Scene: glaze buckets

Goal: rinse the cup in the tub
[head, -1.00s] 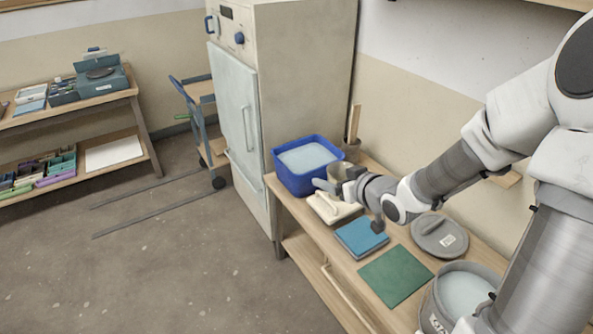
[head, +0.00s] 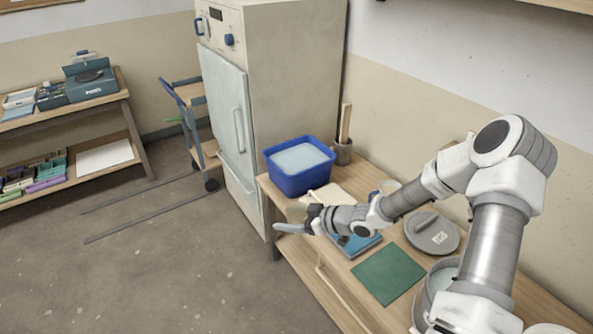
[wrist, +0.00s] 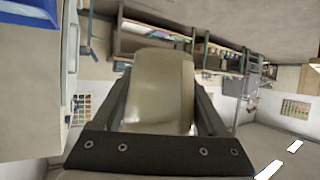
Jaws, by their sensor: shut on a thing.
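The blue tub (head: 297,181), with pale liquid inside, stands at the far end of the bench beside the tall cabinet. A corner of it shows at the upper left of the wrist view (wrist: 28,14). My gripper (head: 305,222) is off the bench's front edge, in front of and below the tub's rim. It is shut on a beige cup (wrist: 160,88), which sits between the two fingers in the wrist view. In the head view the cup is mostly hidden behind the gripper. The cup is outside the tub.
A blue sponge or cloth stack (head: 358,244), a green mat (head: 388,274), a grey lid (head: 432,232) and a bucket (head: 436,290) line the bench. A pot with a wooden stick (head: 344,152) stands behind the tub. Open floor lies left.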

